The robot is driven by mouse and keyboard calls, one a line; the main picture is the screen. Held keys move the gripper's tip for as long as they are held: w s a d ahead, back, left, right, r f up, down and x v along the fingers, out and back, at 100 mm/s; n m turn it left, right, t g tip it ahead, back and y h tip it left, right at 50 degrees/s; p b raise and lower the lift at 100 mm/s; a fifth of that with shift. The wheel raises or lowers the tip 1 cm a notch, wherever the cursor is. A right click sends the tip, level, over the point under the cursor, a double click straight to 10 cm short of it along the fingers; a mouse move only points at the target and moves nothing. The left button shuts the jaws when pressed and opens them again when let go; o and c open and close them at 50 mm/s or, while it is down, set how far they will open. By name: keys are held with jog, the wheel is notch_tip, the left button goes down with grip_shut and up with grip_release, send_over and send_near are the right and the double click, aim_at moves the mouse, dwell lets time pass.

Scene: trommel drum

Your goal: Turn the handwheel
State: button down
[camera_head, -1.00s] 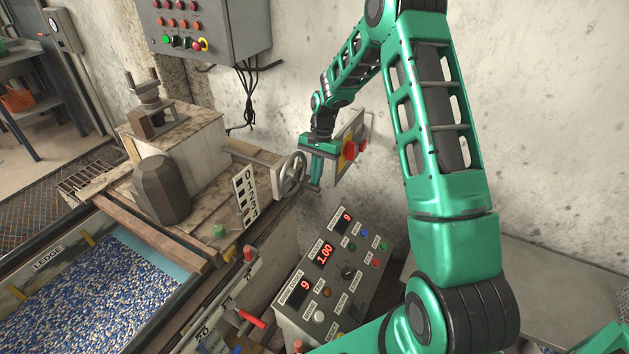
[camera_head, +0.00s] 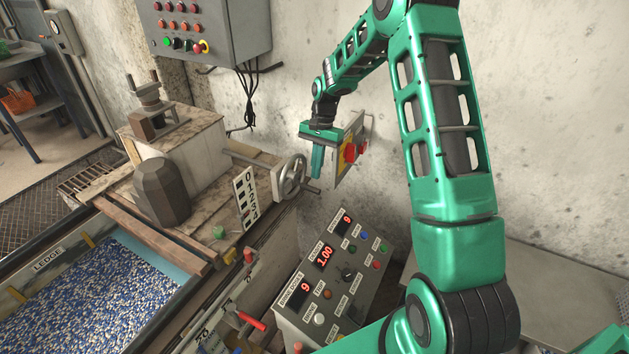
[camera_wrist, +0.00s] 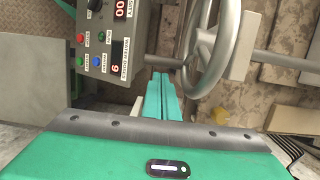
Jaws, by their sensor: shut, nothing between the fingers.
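The grey metal handwheel (camera_head: 291,175) stands upright on its shaft at the right end of the machine, left of my gripper in the head view. In the wrist view the handwheel (camera_wrist: 212,45) fills the upper middle, its rim just right of my fingers. My gripper (camera_head: 317,172) is a teal pair of fingers pointing down beside the wheel. In the wrist view the two fingers (camera_wrist: 162,97) are together with nothing between them. They look apart from the rim, though the exact gap is hard to judge.
A control console (camera_head: 335,275) with red displays and buttons stands below the gripper. A yellow plate with a red switch (camera_head: 350,153) is on the wall close behind it. A numbered scale plate (camera_head: 246,199) stands left of the wheel. A grey control box (camera_head: 208,30) hangs above.

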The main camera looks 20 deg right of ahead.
jog(key=shift+s+d+r+t+h, duration=0.55)
jog(key=shift+d+r+t+h, duration=0.7)
jog(key=shift+r, duration=3.1)
notch_tip(320, 180, down, 11)
jog(key=s+a, duration=0.1)
jog(key=s, duration=0.1)
jog(key=shift+a, duration=0.4)
jog(key=shift+g, duration=0.25)
jog(key=shift+s+a+f+g+y, duration=0.15)
jog(key=shift+a+f+g+y, duration=0.1)
jog(key=shift+f+g+y, duration=0.3)
jog(key=shift+s+a+f+g+y, duration=0.15)
jog(key=shift+a+f+g+y, duration=0.1)
jog(key=shift+f+g+y, duration=0.25)
